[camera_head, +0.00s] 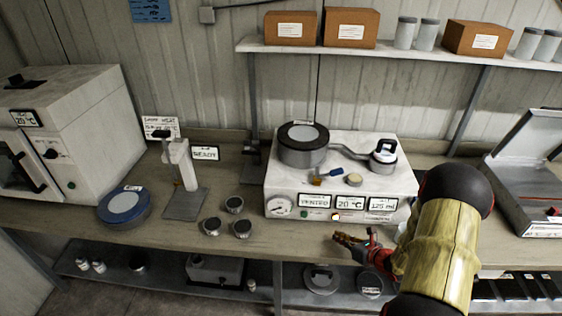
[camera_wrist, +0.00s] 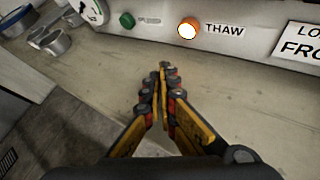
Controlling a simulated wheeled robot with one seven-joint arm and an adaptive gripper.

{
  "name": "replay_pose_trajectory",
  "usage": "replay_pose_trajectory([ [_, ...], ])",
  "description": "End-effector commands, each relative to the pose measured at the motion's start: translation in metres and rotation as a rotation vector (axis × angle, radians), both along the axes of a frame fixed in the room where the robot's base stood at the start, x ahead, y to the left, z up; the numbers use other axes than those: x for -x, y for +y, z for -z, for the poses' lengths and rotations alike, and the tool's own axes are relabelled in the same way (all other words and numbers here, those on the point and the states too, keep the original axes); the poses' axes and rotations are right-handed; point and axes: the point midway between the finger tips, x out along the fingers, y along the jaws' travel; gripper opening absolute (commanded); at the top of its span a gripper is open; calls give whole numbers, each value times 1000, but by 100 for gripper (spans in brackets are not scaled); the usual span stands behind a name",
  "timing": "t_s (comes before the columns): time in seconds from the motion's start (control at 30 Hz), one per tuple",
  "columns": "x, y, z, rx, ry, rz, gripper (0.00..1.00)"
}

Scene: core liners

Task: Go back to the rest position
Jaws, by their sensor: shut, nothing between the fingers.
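My gripper (camera_head: 345,238) is low in front of the white machine (camera_head: 345,182), near the front edge of the bench (camera_head: 170,236). In the wrist view my gripper (camera_wrist: 163,68) has its yellow and black fingers together with nothing between them. It points at the machine's front panel, just short of it. A lit orange button (camera_wrist: 187,29) labelled THAW and a green button (camera_wrist: 127,20) are on that panel. My arm covers the machine's lower right corner in the head view.
A white oven (camera_head: 75,120), a blue-rimmed round dish (camera_head: 124,207), a stand (camera_head: 184,180) and several small round tins (camera_head: 235,204) are to the left. An open case (camera_head: 535,190) is at the right. A shelf (camera_head: 400,52) with boxes and jars hangs above the bench.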

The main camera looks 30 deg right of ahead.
Motion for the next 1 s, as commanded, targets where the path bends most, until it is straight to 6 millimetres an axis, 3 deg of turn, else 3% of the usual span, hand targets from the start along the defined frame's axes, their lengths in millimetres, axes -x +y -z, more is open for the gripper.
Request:
replay_pose_trajectory([
  [0.17, -2, 2, -3, 7, -3, -13, 0],
  [0.27, -11, 17, -19, 45, -12, -83, 0],
  [0.37, -25, 51, -52, 133, -30, -240, 0],
  [0.47, -35, 103, -95, 265, -58, -468, 0],
  [0.57, -32, 160, -136, 423, -88, -720, 0],
  [0.67, -16, 217, -174, 608, -124, -987, 0],
  [0.8, 27, 282, -215, 894, -178, -1355, 0],
  [0.9, 63, 311, -239, 1117, -214, -1596, 0],
  [1.0, 99, 327, -259, 1357, -245, -1817, 0],
])
